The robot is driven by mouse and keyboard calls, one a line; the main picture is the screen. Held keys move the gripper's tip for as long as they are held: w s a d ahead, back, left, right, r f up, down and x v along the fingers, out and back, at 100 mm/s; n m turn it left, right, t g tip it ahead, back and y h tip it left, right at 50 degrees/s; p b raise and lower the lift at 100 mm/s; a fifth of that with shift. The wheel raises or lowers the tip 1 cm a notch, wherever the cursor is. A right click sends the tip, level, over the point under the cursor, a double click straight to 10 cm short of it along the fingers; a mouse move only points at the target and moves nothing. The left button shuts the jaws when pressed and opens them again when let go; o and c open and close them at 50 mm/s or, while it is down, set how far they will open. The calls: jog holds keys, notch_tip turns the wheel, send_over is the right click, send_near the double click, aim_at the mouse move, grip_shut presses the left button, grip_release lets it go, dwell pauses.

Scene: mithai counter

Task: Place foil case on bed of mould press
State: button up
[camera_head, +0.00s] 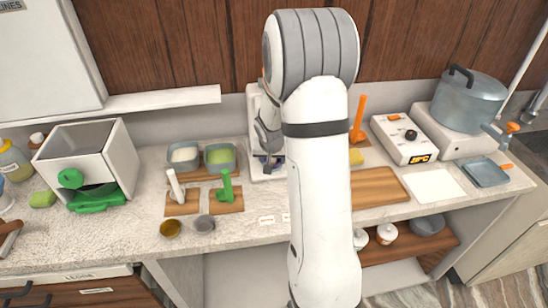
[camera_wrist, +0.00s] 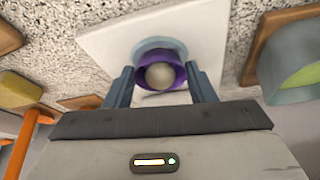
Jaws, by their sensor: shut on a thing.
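The foil case (camera_wrist: 141,73) shows in the wrist view as a purple cup with a pale round ball (camera_wrist: 159,75) in it. My gripper (camera_wrist: 160,84) is shut on it, one blue-grey finger on each side. Behind the case is a light blue round disc (camera_wrist: 158,43), apparently the press bed, on a white base plate (camera_wrist: 110,40). The case overlaps the disc; I cannot tell whether they touch. In the head view the white mould press (camera_head: 253,115) stands at the back of the counter, mostly hidden by my arm. My gripper (camera_head: 269,163) is low in front of it.
Left of the press are two tubs (camera_head: 220,158) and wooden boards holding a white and a green tool (camera_head: 226,187). Right are an orange-handled tool (camera_head: 358,120), a wooden board (camera_head: 378,187), a control box (camera_head: 404,140) and a large pot (camera_head: 468,102). The counter's front strip is mostly clear.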

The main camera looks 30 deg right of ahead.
jog(key=shift+f+b, duration=0.35)
jog(key=shift+b, duration=0.1)
jog(key=o, duration=0.9)
jog(key=shift+s+a, duration=0.1)
jog(key=shift+c, duration=0.2)
jog(key=shift+o, duration=0.5)
jog(key=shift+s+f, duration=0.1)
jog(key=shift+r+p, duration=0.4)
jog(key=s+a+b, duration=0.1)
jog(key=s, duration=0.2)
jog(key=s+a+b, duration=0.2)
jog(key=s, duration=0.2)
jog(key=s+a+r+b, duration=0.1)
jog(key=s+a, duration=0.1)
jog(key=s, duration=0.1)
jog(key=shift+s+a, duration=0.15)
jog(key=shift+a, duration=0.05)
jog(key=s+a+r+n+y, duration=0.1)
jog(key=s+a+r+n, duration=0.1)
jog(key=s+a+r, duration=0.3)
jog(key=s+a+r+n+g+y, duration=0.1)
jog(key=s+a+r+n, duration=0.2)
jog(key=s, duration=0.7)
notch_tip(320, 180, up, 3)
jog(key=shift+s+a+r, duration=0.1)
jog(key=shift+s+a, duration=0.25)
jog(key=shift+a, duration=0.65)
